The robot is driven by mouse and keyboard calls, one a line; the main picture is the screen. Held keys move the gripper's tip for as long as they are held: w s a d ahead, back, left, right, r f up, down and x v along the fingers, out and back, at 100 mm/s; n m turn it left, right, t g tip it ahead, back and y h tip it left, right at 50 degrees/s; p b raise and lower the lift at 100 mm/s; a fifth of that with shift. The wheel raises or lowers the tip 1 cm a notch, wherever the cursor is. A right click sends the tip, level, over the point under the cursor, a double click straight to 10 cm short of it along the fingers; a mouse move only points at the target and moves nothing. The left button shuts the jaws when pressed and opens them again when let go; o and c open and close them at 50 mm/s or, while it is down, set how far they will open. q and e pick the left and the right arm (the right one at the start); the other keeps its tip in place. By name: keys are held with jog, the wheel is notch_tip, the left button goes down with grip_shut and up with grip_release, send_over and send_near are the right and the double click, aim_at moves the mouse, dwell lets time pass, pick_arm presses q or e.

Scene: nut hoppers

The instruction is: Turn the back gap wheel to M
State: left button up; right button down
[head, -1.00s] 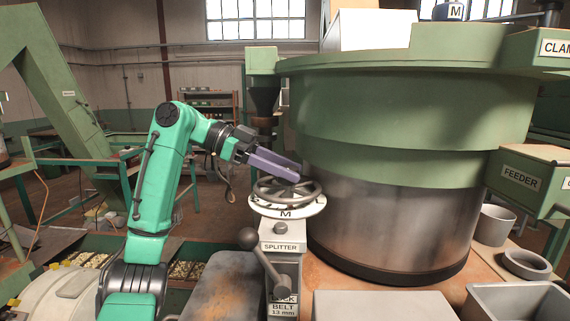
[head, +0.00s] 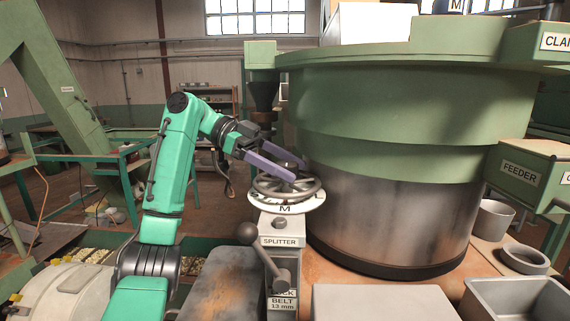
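A grey spoked handwheel (head: 288,190) lies over a white dial (head: 262,205) on top of the post labelled SPLITTER (head: 280,242). The letter M shows on the dial's front edge, and other markings at its left are too small to read. My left gripper (head: 300,170) is open, its two purple fingers apart. The fingers reach over the back part of the wheel, the nearer one just above the rim; I cannot tell whether they touch it. My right gripper is not in view.
A large green and steel drum (head: 400,150) stands close to the wheel's right. A ball-ended lever (head: 262,252) projects from the post's front. A FEEDER box (head: 530,178) and grey bins (head: 515,300) are at right. A green conveyor frame (head: 70,90) stands at left.

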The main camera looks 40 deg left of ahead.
aim_at(260, 176)
pick_arm(q)
jog(key=shift+d+r, duration=0.1)
jog(key=v, duration=0.6)
jog(key=shift+s+r, duration=0.1)
jog(key=shift+r, duration=0.05)
jog(key=shift+s+a, duration=0.1)
jog(key=shift+a, duration=0.55)
